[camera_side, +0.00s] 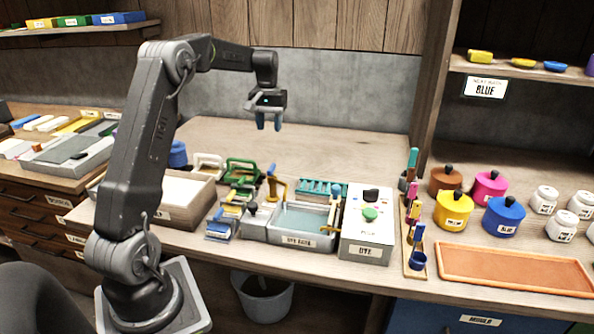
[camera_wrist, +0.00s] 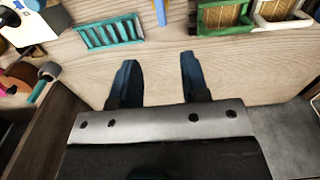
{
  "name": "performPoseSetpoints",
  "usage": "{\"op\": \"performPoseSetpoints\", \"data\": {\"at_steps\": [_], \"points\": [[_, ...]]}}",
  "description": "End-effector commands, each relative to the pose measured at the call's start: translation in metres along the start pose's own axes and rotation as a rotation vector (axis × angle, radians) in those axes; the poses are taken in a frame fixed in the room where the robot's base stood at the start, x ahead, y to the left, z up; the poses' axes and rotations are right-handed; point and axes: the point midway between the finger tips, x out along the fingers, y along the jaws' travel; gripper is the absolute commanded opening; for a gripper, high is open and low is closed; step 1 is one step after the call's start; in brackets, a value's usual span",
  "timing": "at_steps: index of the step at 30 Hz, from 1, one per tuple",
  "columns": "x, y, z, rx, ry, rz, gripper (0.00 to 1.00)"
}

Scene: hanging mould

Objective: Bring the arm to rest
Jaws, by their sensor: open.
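My gripper (camera_side: 268,121) hangs above the back of the wooden bench, pointing down, with its two blue fingertips apart. In the wrist view my gripper (camera_wrist: 158,80) shows the same two blue fingers spread, with only bare wood between them. It holds nothing and touches nothing that I can see. My arm stands upright at the left and bends over toward the bench.
Below are a dye bath (camera_side: 297,222), a teal rack (camera_side: 322,188), green and white moulds (camera_side: 241,172) and a dye box (camera_side: 366,224). Coloured pots (camera_side: 453,210) and an orange tray (camera_side: 515,270) stand right. The bench's back middle is clear.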

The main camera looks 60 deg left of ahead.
Motion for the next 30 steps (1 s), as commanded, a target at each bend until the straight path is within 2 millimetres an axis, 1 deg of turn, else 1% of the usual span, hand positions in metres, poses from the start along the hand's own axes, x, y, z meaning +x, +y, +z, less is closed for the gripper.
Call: {"op": "performPoseSetpoints", "data": {"at_steps": [2, 5, 8, 9, 11, 12, 14, 15, 17, 18, 20, 21, 24, 27, 30], "points": [[-0.007, 0.007, 0.006, 0.017, 0.011, 0.001, 0.41], [-0.025, 0.028, 0.028, 0.067, 0.042, 0.005, 0.41], [-0.050, 0.056, 0.066, 0.147, 0.091, 0.014, 0.41], [-0.059, 0.067, 0.085, 0.184, 0.113, 0.019, 0.41], [-0.071, 0.081, 0.114, 0.240, 0.146, 0.027, 0.41], [-0.077, 0.088, 0.134, 0.277, 0.167, 0.033, 0.41], [-0.086, 0.098, 0.164, 0.331, 0.200, 0.044, 0.41], [-0.090, 0.103, 0.184, 0.367, 0.222, 0.053, 0.41], [-0.093, 0.108, 0.215, 0.420, 0.254, 0.066, 0.41], [-0.095, 0.110, 0.235, 0.455, 0.274, 0.075, 0.41], [-0.095, 0.111, 0.265, 0.509, 0.305, 0.091, 0.41], [-0.093, 0.111, 0.284, 0.545, 0.326, 0.102, 0.41], [-0.086, 0.106, 0.328, 0.628, 0.375, 0.131, 0.41], [-0.075, 0.099, 0.362, 0.697, 0.414, 0.159, 0.41], [-0.064, 0.092, 0.385, 0.746, 0.442, 0.180, 0.41]]}}
